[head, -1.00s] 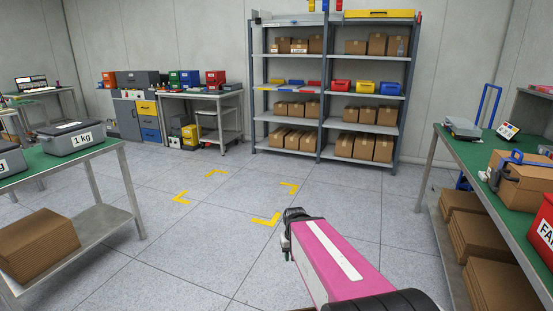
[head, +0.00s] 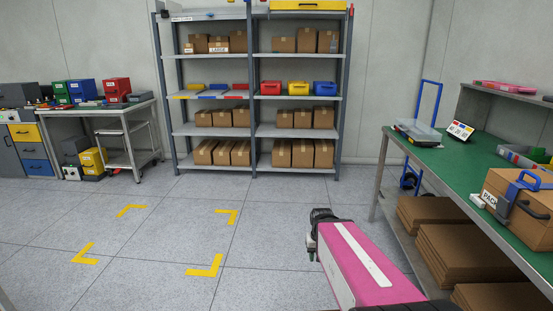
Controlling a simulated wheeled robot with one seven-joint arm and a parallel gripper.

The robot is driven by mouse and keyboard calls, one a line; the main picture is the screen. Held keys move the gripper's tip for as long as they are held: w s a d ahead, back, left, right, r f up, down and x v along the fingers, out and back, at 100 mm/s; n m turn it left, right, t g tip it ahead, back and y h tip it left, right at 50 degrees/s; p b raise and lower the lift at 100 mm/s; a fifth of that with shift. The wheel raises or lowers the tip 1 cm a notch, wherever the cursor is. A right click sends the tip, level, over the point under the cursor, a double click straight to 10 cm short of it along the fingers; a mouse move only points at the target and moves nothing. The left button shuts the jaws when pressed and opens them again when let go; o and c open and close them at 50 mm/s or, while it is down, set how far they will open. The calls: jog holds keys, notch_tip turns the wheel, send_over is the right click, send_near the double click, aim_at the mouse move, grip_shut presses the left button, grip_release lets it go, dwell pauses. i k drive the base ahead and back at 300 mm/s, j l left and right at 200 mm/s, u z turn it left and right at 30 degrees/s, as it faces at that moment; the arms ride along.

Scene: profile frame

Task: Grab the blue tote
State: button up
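A blue tote (head: 324,88) sits at the right end of the middle shelf in the right bay of the grey shelving unit (head: 254,70). A yellow tote (head: 298,87) and a red tote (head: 270,87) stand to its left on the same shelf. Another blue box (head: 81,91) stands on the workbench at the left, between a green and a red one. My gripper (head: 318,232) is at the end of my pink arm, low over the floor and well apart from the shelving. Its fingers are small and dark, so I cannot tell if they are open.
Cardboard boxes (head: 292,153) fill other shelves of the unit. A green-topped table (head: 450,162) with a packed carton (head: 520,195) stands at the right. A blue hand truck (head: 429,100) is behind it. The floor with yellow corner marks (head: 205,268) is clear up to the shelving.

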aim_at(320, 88)
jog(key=i, duration=1.85)
jog(key=i+z, duration=0.1)
jog(key=i, duration=0.65)
jog(key=i+j+z, duration=0.1)
jog(key=i, duration=0.7)
jog(key=j, duration=0.1)
